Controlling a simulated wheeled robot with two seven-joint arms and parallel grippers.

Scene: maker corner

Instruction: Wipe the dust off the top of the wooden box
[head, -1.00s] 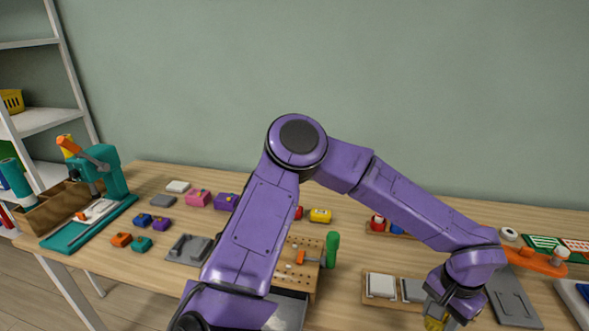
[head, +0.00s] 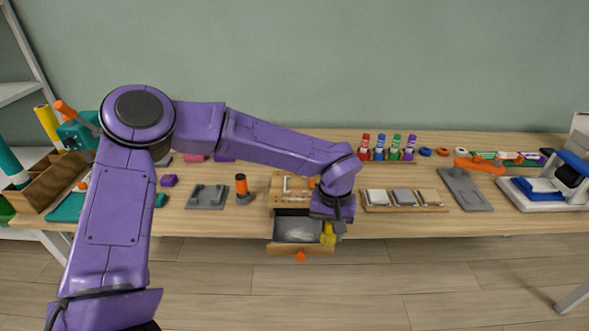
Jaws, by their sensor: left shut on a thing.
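A light wooden box (head: 283,200) with small holes or slots in its top stands near the table's front edge. My left arm and wrist cover its right part, and I cannot make out dust on it. Below its front, a drawer (head: 298,248) with a grey inside and an orange knob hangs open past the table edge. My left gripper (head: 329,236) points down at the drawer's right side, shut on a small yellow thing (head: 327,239), mostly hidden by the gripper. I cannot tell whether it touches the drawer. My right gripper is out of view.
An orange-handled tool (head: 241,187) and a grey plate (head: 206,197) stand left of the box. A wooden tray (head: 447,206) with light and grey blocks lies right of it. Several coloured bottles (head: 380,155) stand behind. Floor shows in front of the table.

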